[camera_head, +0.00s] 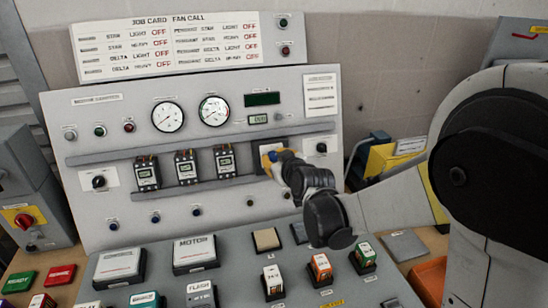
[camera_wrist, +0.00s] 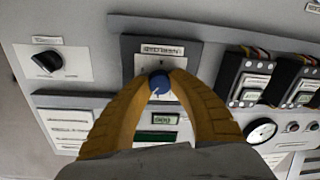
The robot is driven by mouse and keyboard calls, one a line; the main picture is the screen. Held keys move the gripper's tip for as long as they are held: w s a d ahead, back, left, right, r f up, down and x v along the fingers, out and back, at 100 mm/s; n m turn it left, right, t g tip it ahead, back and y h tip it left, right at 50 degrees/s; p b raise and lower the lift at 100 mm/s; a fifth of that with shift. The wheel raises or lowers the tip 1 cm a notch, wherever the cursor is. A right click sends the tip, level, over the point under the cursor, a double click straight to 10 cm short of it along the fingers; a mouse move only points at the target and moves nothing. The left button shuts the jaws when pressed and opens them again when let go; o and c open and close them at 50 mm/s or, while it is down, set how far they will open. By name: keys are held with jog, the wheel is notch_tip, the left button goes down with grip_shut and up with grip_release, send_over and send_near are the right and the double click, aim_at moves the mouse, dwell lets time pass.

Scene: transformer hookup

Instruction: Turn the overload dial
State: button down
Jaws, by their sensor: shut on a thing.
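The overload dial is a small round blue knob (camera_wrist: 159,85) on a grey unit (camera_wrist: 190,50) with a white face and a label. In the wrist view it sits between the tips of my gripper (camera_wrist: 159,80), whose two yellow ribbed fingers are shut on it. A white pointer mark shows on the knob; the scale around it is mostly hidden by the fingers. In the head view my gripper (camera_head: 275,157) reaches the panel from the right, and a bit of blue (camera_head: 272,156) shows at its tip.
Several black contactors (camera_head: 186,167) stand on the shelf to the left in the head view. A black rotary knob (camera_head: 321,147) is close to the right of my gripper. Gauges (camera_head: 214,111) and a small display (camera_head: 258,119) are above. The sloped desk below carries blocks and buttons.

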jog(key=c, duration=1.1)
grip_release()
jog(key=shift+c, duration=0.2)
jog(key=v, duration=1.2)
jog(key=shift+d+r, duration=0.15)
